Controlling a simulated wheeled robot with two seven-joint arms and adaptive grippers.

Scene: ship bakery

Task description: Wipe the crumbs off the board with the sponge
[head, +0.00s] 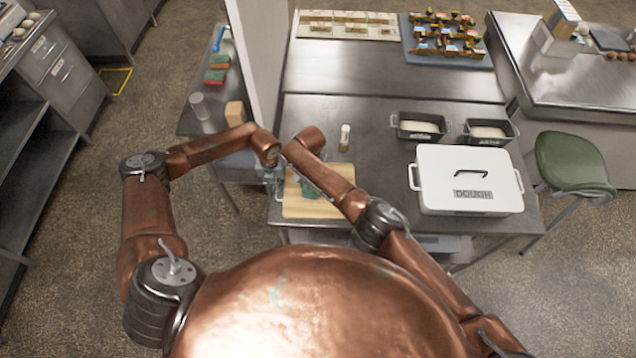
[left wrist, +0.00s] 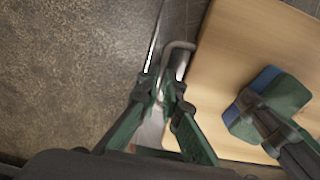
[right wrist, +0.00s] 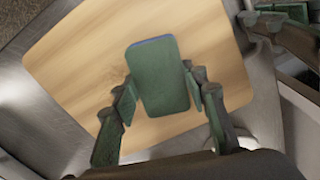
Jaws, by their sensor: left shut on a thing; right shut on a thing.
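The wooden board (head: 300,209) lies at the near left corner of the steel table; it also shows in the left wrist view (left wrist: 222,50) and the right wrist view (right wrist: 205,40). My right gripper (right wrist: 160,88) is shut on the green and blue sponge (right wrist: 158,65), its fingers at the sponge's two sides. The sponge is over the board; whether it touches cannot be told. It shows in the left wrist view (left wrist: 283,90). My left gripper (head: 273,180) is beside the board's left edge, shut on a grey metal handle (left wrist: 180,46) at the table edge. I cannot make out crumbs clearly.
A white dough box (head: 468,200) stands right of the board, with two dark loaf tins (head: 418,138) behind. A small pale-topped jar (head: 345,138) stands behind the board. A side table (head: 190,122) with sponges is at left. Free tabletop lies behind the jar.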

